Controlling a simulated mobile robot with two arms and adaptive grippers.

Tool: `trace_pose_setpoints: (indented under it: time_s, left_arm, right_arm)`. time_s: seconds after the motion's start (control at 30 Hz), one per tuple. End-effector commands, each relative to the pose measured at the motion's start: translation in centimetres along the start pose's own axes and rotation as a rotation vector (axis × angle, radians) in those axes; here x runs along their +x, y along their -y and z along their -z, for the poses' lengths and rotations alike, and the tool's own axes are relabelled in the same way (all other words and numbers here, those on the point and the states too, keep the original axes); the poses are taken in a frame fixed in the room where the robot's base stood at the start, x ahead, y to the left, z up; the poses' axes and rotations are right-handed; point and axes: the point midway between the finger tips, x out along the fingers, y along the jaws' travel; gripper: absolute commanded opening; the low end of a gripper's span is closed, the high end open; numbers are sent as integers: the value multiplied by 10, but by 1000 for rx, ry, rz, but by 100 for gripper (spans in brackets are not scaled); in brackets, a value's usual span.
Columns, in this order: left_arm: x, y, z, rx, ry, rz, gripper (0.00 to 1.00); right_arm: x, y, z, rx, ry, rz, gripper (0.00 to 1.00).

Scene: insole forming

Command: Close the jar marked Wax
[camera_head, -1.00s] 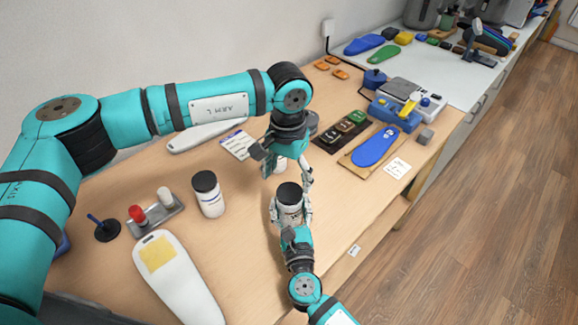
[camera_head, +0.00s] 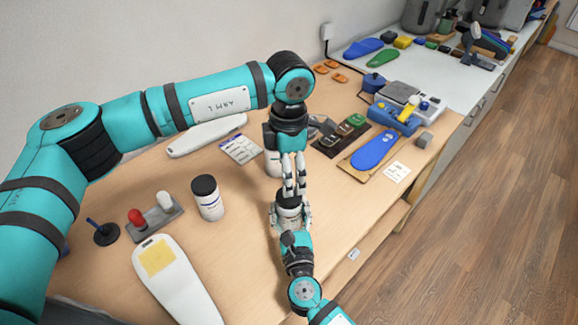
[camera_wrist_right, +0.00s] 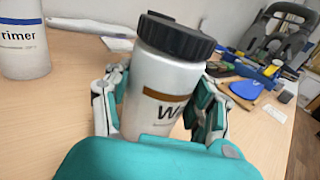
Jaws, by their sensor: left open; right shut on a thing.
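The white jar marked "W…" (camera_wrist_right: 155,105) has a brown label band and stands upright between the fingers of my right gripper (camera_wrist_right: 160,110), which is shut on its body. A black ribbed lid (camera_wrist_right: 175,37) sits on top of the jar; how tight it is I cannot tell. In the head view the same jar (camera_head: 290,216) is over the front of the table, in my right gripper (camera_head: 290,213). My left gripper (camera_head: 293,188) is open and points down just above the lid, its fingertips close to it. Whether they touch it is unclear.
The black-lidded Primer jar (camera_head: 207,198) stands to the left. Another white container (camera_head: 272,162) is partly hidden behind my left gripper. A tray with red and white pieces (camera_head: 155,218) and a large white insole form (camera_head: 175,278) lie at left. A blue insole (camera_head: 374,151) lies at right.

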Motion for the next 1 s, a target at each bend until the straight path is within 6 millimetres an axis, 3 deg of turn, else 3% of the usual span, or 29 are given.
trace_pose_setpoints:
  time_s: [0.2,0.33,0.8,1.0]
  left_arm:
    - [-4,0,-1,-378,0,2,76]
    - [-5,0,0,-499,-1,2,76]
    - [-4,0,0,-549,-1,2,76]
    - [16,0,0,-549,-2,3,76]
  right_arm:
    - [0,0,0,1,0,0,0]
    - [0,0,0,1,0,0,0]
    - [0,0,0,0,0,0,0]
    - [0,0,0,0,0,0,0]
